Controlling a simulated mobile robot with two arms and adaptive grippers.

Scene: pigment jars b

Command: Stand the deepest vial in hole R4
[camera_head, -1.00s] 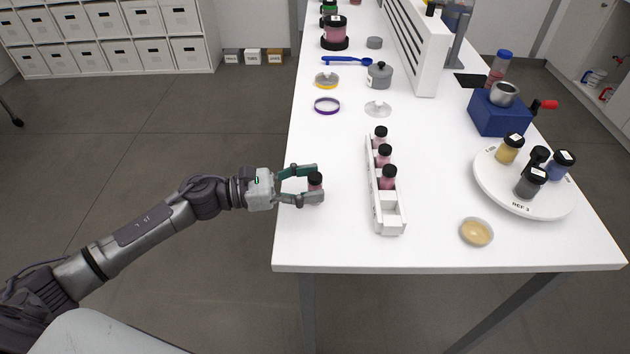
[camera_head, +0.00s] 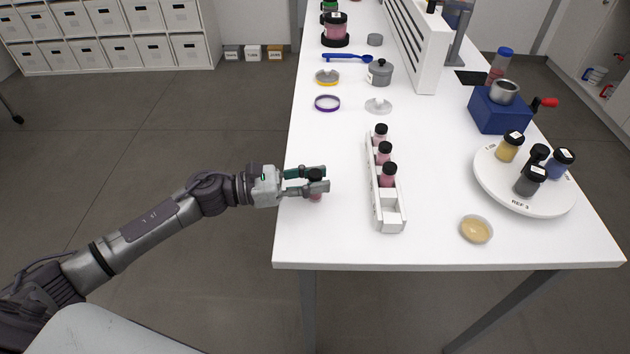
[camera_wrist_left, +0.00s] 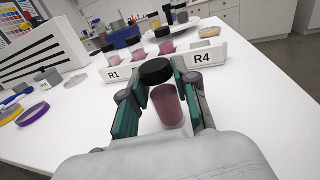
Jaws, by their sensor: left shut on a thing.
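My left gripper (camera_head: 316,180) is shut on a dull mauve vial (camera_head: 315,197) with a black cap, near the table's left edge. The left wrist view also shows this vial (camera_wrist_left: 167,106) upright between the fingers; I cannot tell whether its base touches the table. The white rack (camera_head: 388,226) stands to the right. Three black-capped pink vials stand in it: far (camera_head: 380,136), middle (camera_head: 384,154) and near (camera_head: 389,176). The rack's near end is empty. In the left wrist view the rack's R4 label (camera_wrist_left: 203,58) is at its right end. My right gripper is out of view.
A white turntable (camera_head: 487,190) with several jars stands at the right, with a dish of tan powder (camera_head: 476,230) nearby. A purple ring (camera_head: 327,103) and a grey pot (camera_head: 379,75) lie farther back. The table between vial and rack is clear.

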